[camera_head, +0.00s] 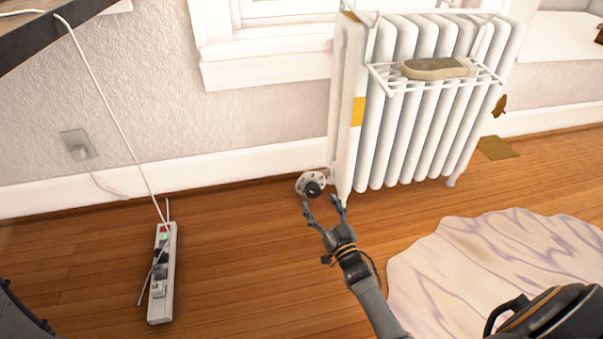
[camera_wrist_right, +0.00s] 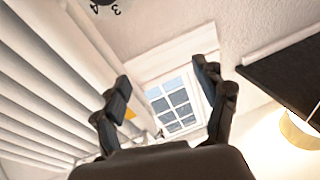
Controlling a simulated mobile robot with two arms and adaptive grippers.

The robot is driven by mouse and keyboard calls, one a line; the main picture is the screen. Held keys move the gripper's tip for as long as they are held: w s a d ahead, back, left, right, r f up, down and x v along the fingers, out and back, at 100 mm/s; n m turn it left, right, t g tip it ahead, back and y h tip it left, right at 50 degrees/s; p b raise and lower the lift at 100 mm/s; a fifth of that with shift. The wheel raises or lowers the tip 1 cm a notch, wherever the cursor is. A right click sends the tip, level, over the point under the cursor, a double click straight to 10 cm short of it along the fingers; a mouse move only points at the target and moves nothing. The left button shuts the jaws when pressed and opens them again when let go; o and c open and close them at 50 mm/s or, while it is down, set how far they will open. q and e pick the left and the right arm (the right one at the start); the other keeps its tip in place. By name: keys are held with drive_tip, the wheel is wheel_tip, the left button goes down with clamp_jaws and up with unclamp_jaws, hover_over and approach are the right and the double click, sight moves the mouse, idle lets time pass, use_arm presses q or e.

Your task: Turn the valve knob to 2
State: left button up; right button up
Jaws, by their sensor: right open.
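The valve knob (camera_head: 313,189) is dark and sits on a pale round dial (camera_head: 303,180) low at the left end of the white radiator (camera_head: 405,110). In the right wrist view, a bit of the dial with the digits 3 and 4 (camera_wrist_right: 116,8) shows at the top edge. The knob's setting cannot be read. My right gripper (camera_head: 323,204) is open, its fingertips just below the knob in the head view. Nothing is between its fingers, which also show spread in the wrist view (camera_wrist_right: 160,85). My left gripper is not in view.
A power strip (camera_head: 162,275) with a white cable lies on the wooden floor at the left. A pale rug (camera_head: 490,260) covers the floor at the right. A wire rack on the radiator holds a brownish item (camera_head: 435,68).

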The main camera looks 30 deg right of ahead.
drive_tip(key=s+a+r+n+t+y+p, duration=0.1)
drive_tip(key=a+r, duration=0.3)
drive_tip(key=r, duration=0.4)
drive_tip(key=s+a+r+n+t+y+p, duration=0.2)
drive_tip(key=a+r+y, duration=0.1)
drive_tip(key=r, duration=0.6)
drive_tip(key=shift+s+a+t, duration=0.25)
drive_tip(key=shift+a+t, duration=0.05)
drive_tip(key=shift+a, duration=0.2)
drive_tip(key=shift+r, duration=0.15)
